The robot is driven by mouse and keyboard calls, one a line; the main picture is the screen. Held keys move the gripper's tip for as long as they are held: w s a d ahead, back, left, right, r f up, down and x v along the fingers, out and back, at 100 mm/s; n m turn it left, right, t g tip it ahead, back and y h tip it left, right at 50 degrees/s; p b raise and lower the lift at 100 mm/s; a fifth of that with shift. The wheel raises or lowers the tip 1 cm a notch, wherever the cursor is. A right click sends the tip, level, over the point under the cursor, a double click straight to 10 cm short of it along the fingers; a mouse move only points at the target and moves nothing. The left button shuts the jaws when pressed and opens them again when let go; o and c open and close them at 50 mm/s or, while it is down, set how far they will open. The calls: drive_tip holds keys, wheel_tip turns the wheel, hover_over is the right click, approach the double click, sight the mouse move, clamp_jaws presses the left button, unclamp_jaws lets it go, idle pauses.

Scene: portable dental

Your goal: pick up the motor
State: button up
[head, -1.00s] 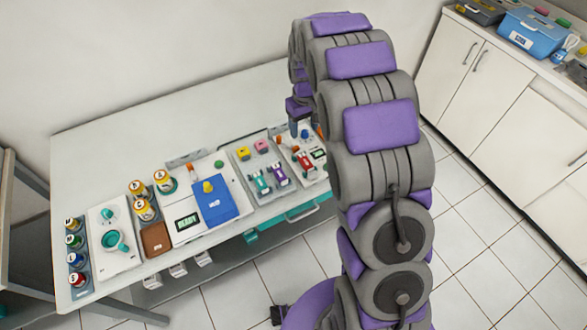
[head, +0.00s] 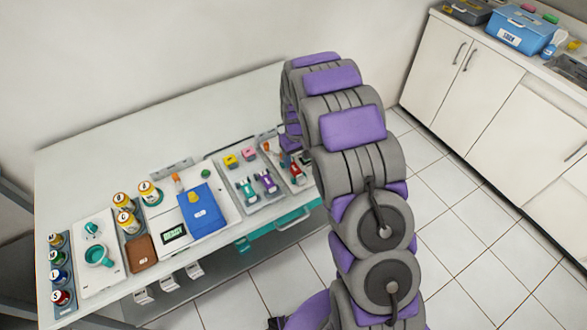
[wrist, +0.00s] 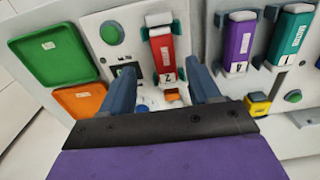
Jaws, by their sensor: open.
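Three block-shaped devices that could be the motor stand on the table: a red one (wrist: 162,52), a purple one (wrist: 237,42) and a teal one (wrist: 289,35). The red one stands between my open gripper's two dark fingers (wrist: 160,76) in the wrist view, with the fingers apart from it on either side. I cannot tell how far below the fingers it is. In the head view the purple (head: 266,182) and teal (head: 246,190) devices show on a grey tray, and the red one (head: 296,173) is partly hidden by my arm. My gripper's fingers are not clear there.
A green tray (wrist: 52,50) and an orange tray (wrist: 80,100) lie left of the red device. A green button (wrist: 112,32) and a yellow block (wrist: 257,104) are close by.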

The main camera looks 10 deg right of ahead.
sight(292, 165)
drive_tip(key=f, duration=0.1)
drive_tip(key=f+b, duration=0.1)
drive_tip(key=f, duration=0.1)
drive_tip(key=w+a+f, duration=0.1)
drive_tip(key=shift+f, duration=0.25)
drive_tip(key=shift+s+a, duration=0.1)
drive_tip(key=shift+a, duration=0.35)
drive_tip(key=shift+d, duration=0.85)
drive_tip(key=c, duration=0.5)
drive_tip(key=shift+a, duration=0.1)
drive_tip(key=c, duration=0.3)
drive_tip(key=shift+a, duration=0.45)
clamp_jaws()
drive_tip(key=shift+d, duration=0.1)
